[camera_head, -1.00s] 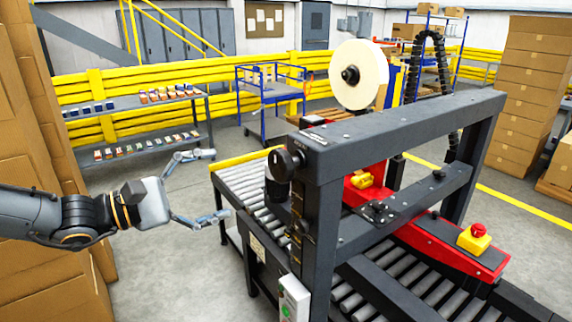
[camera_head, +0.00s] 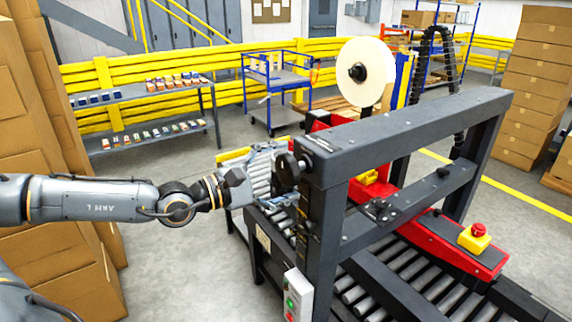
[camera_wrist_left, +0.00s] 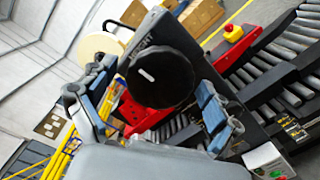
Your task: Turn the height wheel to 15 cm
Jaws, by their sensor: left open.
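The height wheel (camera_head: 288,168) is a round black knob on the left end of the dark grey machine frame (camera_head: 400,125). In the left wrist view the wheel (camera_wrist_left: 160,78) shows face-on, with a short white mark left of its centre. My left gripper (camera_head: 280,175) is open at the wheel, one finger above it and one below in the head view. In the wrist view the wheel appears between the two fingers (camera_wrist_left: 156,82). I cannot tell whether either finger touches it. No readable height scale shows. My right gripper is out of view.
The roller conveyor (camera_head: 400,268) runs under the frame. A green-buttoned control box (camera_head: 297,295) hangs below the wheel side. A red emergency button (camera_head: 478,230) sits on the red arm. Stacked cartons (camera_head: 70,240) stand close to my left arm. The floor between is clear.

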